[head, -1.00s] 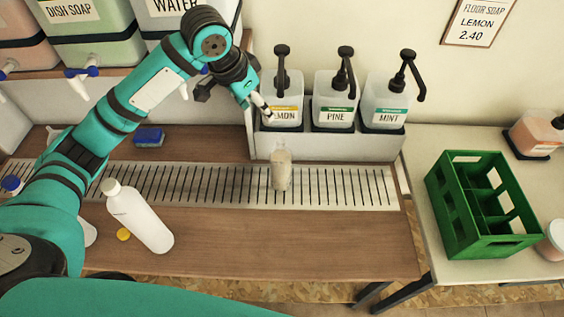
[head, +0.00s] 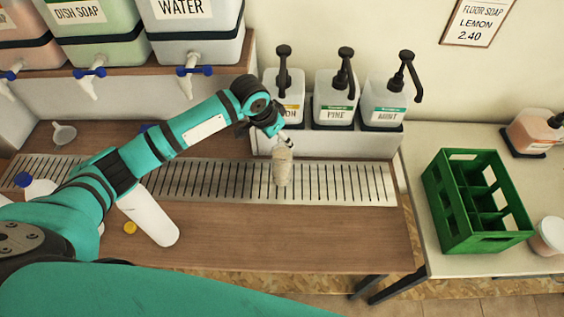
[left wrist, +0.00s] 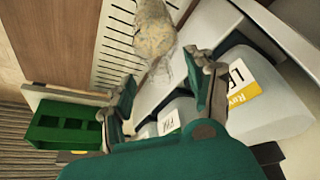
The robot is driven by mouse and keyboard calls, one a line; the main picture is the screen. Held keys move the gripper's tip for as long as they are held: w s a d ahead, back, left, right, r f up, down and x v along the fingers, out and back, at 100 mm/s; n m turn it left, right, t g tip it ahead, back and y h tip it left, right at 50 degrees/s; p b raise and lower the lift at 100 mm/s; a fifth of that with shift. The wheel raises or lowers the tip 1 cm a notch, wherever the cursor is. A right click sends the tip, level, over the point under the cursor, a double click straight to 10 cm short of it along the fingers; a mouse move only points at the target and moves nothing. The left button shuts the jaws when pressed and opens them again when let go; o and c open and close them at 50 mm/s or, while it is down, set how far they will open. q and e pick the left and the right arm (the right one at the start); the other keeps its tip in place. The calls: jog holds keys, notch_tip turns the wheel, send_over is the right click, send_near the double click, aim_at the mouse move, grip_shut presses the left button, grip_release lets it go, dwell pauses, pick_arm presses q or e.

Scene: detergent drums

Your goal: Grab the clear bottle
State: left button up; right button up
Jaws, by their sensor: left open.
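The clear bottle (head: 282,168) stands upright on the metal drip grate, in front of the lemon pump dispenser. It looks see-through with a beige tint. It also shows at the top of the left wrist view (left wrist: 154,28), just beyond the fingers. My left gripper (head: 285,140) is right at the bottle's upper part in the head view. In the left wrist view its two fingers (left wrist: 160,88) are spread apart with nothing between them. Whether a finger touches the bottle I cannot tell. My right gripper is in neither view.
Lemon (head: 291,100), pine (head: 334,98) and mint (head: 384,100) pump dispensers stand in a tray close behind the bottle. A white bottle (head: 150,215) and a yellow cap (head: 130,228) are at left. A green crate (head: 476,205) sits on the right table. The grate (head: 340,184) right of the bottle is clear.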

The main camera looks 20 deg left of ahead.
pick_arm(q)
jog(key=shift+x, duration=1.05)
grip_shut()
jog(key=shift+r, duration=0.1)
